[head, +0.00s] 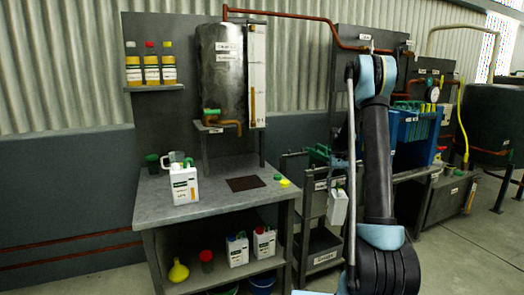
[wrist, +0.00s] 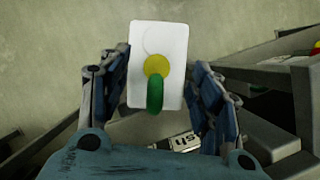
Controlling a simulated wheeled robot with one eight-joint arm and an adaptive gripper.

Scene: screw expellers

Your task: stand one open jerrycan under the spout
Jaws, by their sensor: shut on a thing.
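My gripper (wrist: 156,78) has a finger on each side of a white jerrycan (wrist: 143,40) and is shut on it. From above, a yellow round part and a green bar show on its top; I cannot tell whether its mouth is open. In the head view this jerrycan (head: 338,208) hangs upright beside the trolley, right of the bench and away from the spout. The copper spout (head: 232,124) with a green valve comes from the grey tank (head: 222,75). A dark square plate (head: 245,184) lies in the bench top below it.
Another white jerrycan (head: 184,185) stands on the bench (head: 160,208), left of the plate. A green cap (head: 277,177) and a yellow cap (head: 285,184) lie right of the plate. Two jerrycans (head: 237,250) stand on the lower shelf. The dark trolley (head: 318,215) stands close beside the bench.

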